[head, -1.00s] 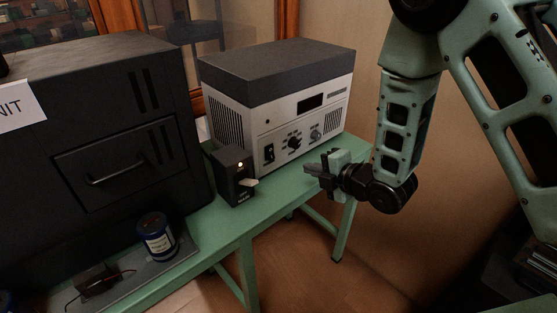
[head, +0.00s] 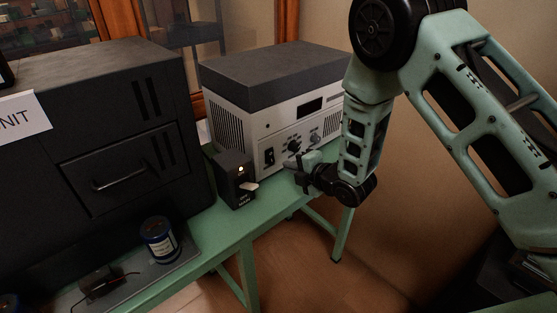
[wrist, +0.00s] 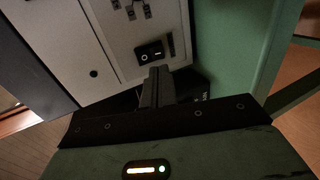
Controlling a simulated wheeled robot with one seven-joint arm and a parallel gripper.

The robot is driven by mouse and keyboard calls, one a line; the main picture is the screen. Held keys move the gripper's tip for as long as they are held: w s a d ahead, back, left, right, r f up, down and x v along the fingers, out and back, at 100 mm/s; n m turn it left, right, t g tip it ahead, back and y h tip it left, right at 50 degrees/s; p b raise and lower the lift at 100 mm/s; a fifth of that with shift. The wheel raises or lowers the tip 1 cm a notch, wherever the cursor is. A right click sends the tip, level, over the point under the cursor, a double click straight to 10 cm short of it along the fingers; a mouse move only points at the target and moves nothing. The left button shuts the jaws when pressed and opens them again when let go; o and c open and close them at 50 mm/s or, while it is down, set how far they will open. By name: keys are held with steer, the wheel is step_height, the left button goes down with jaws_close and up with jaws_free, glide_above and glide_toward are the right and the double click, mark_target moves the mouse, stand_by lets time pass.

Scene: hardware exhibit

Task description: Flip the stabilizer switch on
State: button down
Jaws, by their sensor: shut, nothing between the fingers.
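A grey-white unit with a dark top (head: 287,110) stands on the green table. Its front has knobs, a small dark display and a black rocker switch (head: 269,157). In the wrist view the rocker (wrist: 150,52) shows O and I marks; which side is pressed I cannot tell. My gripper (head: 289,167) is shut and empty, in front of the unit's lower panel, to the right of the rocker in the head view. In the wrist view its fingers (wrist: 156,72) point at the panel just below the rocker; contact cannot be told.
A large black cabinet (head: 120,130) fills the left. A blue can (head: 159,240) stands on a grey plate. Open floor lies right of the table.

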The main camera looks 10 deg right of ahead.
mark_target(272, 162)
steer(key=p+x, duration=0.1)
steer(key=x, duration=0.4)
steer(key=shift+w+a+f, duration=0.1)
steer(key=shift+w+a, duration=0.1)
steer(key=shift+w, duration=0.1)
steer(key=shift+w+a+f+b, duration=0.1)
steer(key=shift+f+b, duration=0.3)
steer(key=shift+b, duration=0.25)
steer(key=shift+r+t, duration=0.25)
steer(key=shift+t, duration=0.05)
